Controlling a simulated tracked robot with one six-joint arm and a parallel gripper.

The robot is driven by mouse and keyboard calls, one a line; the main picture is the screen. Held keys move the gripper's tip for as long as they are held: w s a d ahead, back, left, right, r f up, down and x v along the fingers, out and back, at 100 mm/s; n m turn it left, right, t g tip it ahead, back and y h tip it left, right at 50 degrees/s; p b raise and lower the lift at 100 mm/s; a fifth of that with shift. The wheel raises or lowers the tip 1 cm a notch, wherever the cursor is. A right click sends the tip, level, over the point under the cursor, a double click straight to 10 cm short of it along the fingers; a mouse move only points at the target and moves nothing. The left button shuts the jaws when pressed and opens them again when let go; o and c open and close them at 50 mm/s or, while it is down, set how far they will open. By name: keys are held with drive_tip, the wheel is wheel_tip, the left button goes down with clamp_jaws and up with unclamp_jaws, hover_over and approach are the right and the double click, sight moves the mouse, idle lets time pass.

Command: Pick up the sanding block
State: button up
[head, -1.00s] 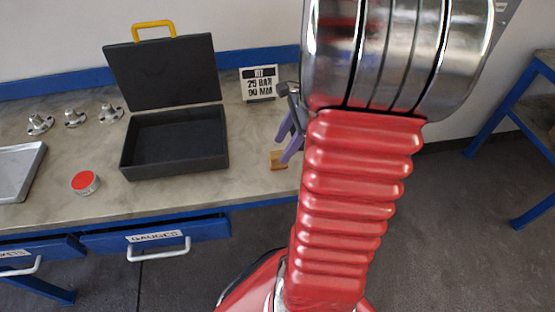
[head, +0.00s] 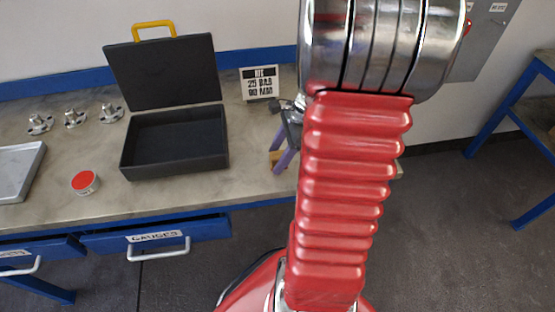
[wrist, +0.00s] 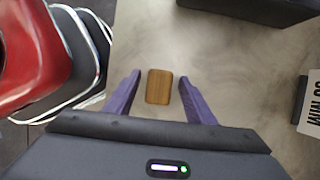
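The sanding block is a small brown wooden block (wrist: 159,88) lying on the workbench in the wrist view. In the head view a sliver of the block (head: 273,157) shows beside my purple fingers, which hide the rest. My gripper (wrist: 159,82) is open, with one purple finger on each side of the block and a gap on both sides. In the head view my gripper (head: 281,148) is at the bench's right part, partly behind my red arm. How far the fingertips are above the bench is hard to tell.
An open black case (head: 176,168) stands left of my gripper. A sign (head: 260,83) stands behind it, also at the wrist view's right edge (wrist: 311,105). A red-lidded tin (head: 84,183), several flanged fittings (head: 74,118) and a grey tray (head: 18,175) are farther left.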

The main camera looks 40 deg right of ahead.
sight(278, 154)
drive_tip(key=c, duration=1.1)
drive_tip(key=shift+r, duration=0.1)
wheel_tip(278, 154, up, 10)
drive_tip(key=shift+f, duration=0.1)
idle(0.4)
